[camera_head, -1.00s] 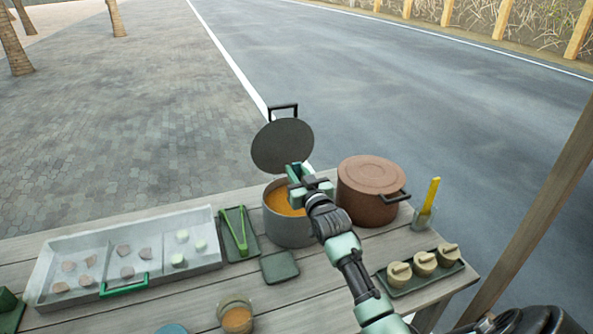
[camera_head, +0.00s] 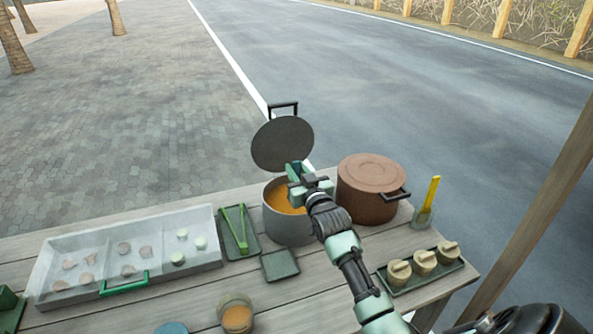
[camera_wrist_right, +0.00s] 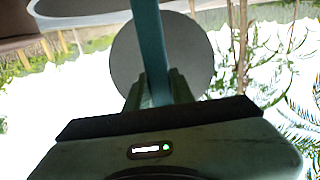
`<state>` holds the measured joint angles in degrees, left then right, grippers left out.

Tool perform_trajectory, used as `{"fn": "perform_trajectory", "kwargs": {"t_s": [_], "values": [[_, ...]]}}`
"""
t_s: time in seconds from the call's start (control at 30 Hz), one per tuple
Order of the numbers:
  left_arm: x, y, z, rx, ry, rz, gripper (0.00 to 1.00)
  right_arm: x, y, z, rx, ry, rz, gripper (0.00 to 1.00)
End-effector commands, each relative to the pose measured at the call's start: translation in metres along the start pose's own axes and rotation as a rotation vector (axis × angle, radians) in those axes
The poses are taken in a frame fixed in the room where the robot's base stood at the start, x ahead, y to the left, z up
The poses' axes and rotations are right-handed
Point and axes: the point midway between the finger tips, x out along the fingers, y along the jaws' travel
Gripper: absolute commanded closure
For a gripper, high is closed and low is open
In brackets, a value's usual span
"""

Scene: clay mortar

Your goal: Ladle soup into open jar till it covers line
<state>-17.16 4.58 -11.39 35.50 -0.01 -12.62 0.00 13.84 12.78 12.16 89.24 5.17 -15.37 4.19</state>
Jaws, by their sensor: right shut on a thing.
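The grey soup pot (camera_head: 288,228) stands open at the back of the table, with orange soup (camera_head: 279,197) in it and its dark lid (camera_head: 282,144) raised behind. My right gripper (camera_head: 297,176) is over the pot's right rim. In the right wrist view it is shut on a teal handle (camera_wrist_right: 152,45), which looks like the ladle's. The ladle's bowl is hidden. An open glass jar (camera_head: 236,316) with orange soup inside stands at the front edge of the picture. Its line cannot be made out. My left gripper is not in view.
A brown lidded pot (camera_head: 370,187) stands right of the soup pot. A glass with a yellow utensil (camera_head: 431,200) and a tray of several beige lidded pieces (camera_head: 423,264) are farther right. A small green tray (camera_head: 280,265), green tongs (camera_head: 238,229) and a divided tray (camera_head: 60,262) lie left.

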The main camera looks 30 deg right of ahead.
Motion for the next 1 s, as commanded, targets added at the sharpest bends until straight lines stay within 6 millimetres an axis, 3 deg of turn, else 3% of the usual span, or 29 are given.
{"fn": "perform_trajectory", "kwargs": {"t_s": [1.0], "values": [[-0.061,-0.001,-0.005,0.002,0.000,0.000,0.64,0.000,0.000,-0.067,0.000,0.004,0.000,1.00]]}}
